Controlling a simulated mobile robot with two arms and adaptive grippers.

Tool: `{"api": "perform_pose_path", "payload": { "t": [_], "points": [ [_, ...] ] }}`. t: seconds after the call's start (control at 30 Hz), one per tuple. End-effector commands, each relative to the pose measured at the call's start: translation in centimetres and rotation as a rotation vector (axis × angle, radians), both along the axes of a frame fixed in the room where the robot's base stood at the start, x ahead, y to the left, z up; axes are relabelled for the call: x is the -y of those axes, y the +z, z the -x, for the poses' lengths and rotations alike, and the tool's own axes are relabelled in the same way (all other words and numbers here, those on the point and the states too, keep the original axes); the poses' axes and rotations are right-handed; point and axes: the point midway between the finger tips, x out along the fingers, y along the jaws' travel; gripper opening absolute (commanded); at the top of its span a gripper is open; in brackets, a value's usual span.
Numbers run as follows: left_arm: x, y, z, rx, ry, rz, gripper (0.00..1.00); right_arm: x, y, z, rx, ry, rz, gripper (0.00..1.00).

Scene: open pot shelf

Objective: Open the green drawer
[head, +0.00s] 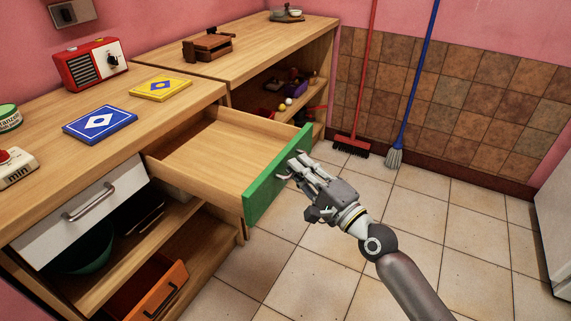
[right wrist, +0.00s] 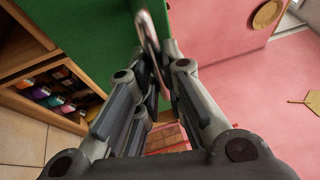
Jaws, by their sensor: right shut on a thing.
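The green drawer (head: 260,196) is pulled well out of the wooden counter, and its bare wooden inside shows empty in the head view. My right gripper (head: 293,169) is at the outer face of the green front. In the right wrist view the green front (right wrist: 95,30) fills the upper left. The metal handle (right wrist: 149,40) runs between the fingers of my right gripper (right wrist: 158,85), which are shut on it. My left gripper is not in view.
A white drawer (head: 85,203) is shut at the left, and an orange drawer (head: 155,290) is below. A red broom (head: 352,145) and a blue mop (head: 395,155) lean on the tiled wall. The tiled floor (head: 460,240) right of my arm is clear.

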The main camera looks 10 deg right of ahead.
Motion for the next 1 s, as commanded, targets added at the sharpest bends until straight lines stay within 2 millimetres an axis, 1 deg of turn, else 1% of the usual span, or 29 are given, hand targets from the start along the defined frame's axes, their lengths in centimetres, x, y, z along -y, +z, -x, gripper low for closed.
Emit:
{"api": "perform_pose_path", "payload": {
  "t": [0.03, 0.1, 0.23, 0.67, 0.7, 0.73, 1.0],
  "points": [
    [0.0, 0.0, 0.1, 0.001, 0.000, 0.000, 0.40, 0.6, -0.3, 0.5, -0.003, 0.001, 0.005, 0.00],
    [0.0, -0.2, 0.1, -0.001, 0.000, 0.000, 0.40, 1.2, -0.3, 0.9, -0.002, 0.001, 0.004, 0.00],
    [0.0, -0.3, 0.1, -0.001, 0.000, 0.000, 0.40, 1.9, -0.2, 1.5, -0.002, 0.001, 0.003, 0.00],
    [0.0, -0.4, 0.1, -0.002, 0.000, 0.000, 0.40, 2.2, -0.1, 1.6, -0.003, 0.001, 0.001, 0.00],
    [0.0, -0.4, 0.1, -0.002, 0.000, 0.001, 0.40, 2.2, -0.1, 1.6, -0.003, 0.001, 0.001, 0.15],
    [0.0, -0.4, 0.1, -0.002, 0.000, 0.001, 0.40, 2.2, -0.1, 1.6, -0.003, 0.001, 0.001, 0.19],
    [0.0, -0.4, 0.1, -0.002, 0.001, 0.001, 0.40, 2.2, -0.1, 1.6, -0.001, 0.000, 0.001, 0.19]
  ]
}}
